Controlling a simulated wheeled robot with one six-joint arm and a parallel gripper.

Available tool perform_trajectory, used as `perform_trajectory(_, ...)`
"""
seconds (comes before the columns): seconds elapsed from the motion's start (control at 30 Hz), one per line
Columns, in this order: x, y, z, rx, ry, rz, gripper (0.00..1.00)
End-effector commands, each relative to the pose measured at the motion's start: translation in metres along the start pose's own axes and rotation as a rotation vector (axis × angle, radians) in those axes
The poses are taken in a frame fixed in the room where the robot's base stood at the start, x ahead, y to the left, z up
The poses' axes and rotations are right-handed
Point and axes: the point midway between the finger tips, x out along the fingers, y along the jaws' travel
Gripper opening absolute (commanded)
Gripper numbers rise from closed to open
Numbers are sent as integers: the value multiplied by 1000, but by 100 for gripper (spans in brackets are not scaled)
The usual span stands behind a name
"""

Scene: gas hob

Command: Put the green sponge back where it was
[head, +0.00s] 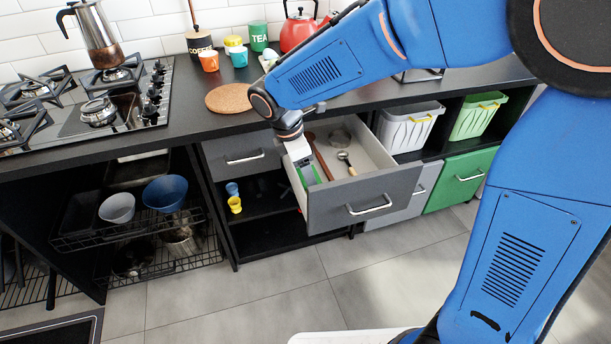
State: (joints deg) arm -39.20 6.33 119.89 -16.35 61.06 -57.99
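My gripper (306,172) reaches down into the left end of an open drawer (345,213) with a grey front. A green patch (316,174) shows at the gripper's fingers. It may be the green sponge, but it is too small and too hidden to be sure. Whether the fingers are shut on it or apart I cannot tell. No other clear green sponge shows.
A round cork mat (229,98), cups and a red kettle (299,30) stand on the counter above. A gas hob (95,110) is at left.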

Motion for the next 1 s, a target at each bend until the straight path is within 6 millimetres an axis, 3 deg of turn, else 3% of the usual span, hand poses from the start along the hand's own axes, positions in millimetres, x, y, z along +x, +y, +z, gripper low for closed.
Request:
perform_trajectory(0.1,10,0,-6,0,0,-1,41)
perform_trajectory(0.47,13,0,-7,0,0,0,41)
perform_trajectory(0.5,13,0,-7,0,1,0,68)
perform_trajectory(0.57,13,0,-7,0,1,1,82)
perform_trajectory(1.0,7,0,-7,0,1,1,84)
